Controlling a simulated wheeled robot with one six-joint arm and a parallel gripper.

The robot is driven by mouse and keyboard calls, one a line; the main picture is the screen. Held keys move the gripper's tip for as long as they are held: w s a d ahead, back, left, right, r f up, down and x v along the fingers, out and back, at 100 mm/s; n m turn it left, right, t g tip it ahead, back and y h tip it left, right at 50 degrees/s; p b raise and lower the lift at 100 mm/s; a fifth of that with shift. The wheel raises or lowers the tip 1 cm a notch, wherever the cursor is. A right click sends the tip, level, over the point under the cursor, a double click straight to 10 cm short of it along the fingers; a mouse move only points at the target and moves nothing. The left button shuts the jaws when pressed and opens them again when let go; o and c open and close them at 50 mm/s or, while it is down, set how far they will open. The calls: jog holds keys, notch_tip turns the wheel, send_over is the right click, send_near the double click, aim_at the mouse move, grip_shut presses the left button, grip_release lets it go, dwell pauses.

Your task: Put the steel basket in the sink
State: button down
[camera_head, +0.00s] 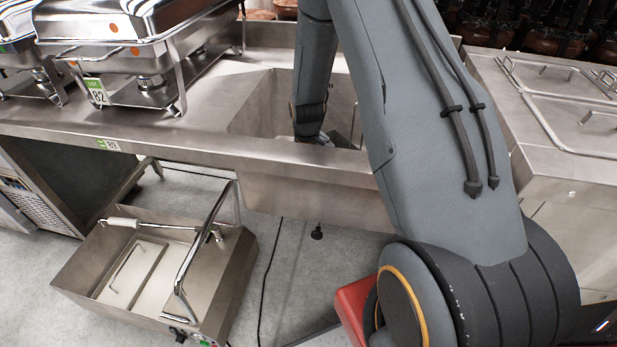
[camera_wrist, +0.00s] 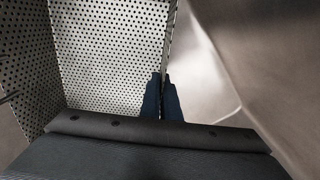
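The steel basket (camera_wrist: 110,45) fills the left of the wrist view, with its perforated walls seen from close up. My gripper (camera_wrist: 162,82) has its two fingers close together at the basket's right wall, with the thin wall edge running down between them. Smooth brushed metal of the sink shows beside the basket on the right. In the head view, my arm reaches down into the sink (camera_head: 262,112), a steel basin set in the counter. The gripper and most of the basket are hidden there by my arm and the sink's front edge.
Chafing dishes (camera_head: 135,45) stand on the steel counter (camera_head: 190,128) left of the sink. A steel unit with lids (camera_head: 565,110) stands to the right. An open steel box with handles (camera_head: 225,285) is on the floor in front, at left. A cable lies beside it.

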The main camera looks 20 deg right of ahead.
jog(key=shift+f, duration=0.3)
jog(key=c, duration=2)
grip_release()
notch_tip(320, 180, up, 12)
jog(key=shift+r+b, duration=0.15)
jog(key=shift+b, duration=0.7)
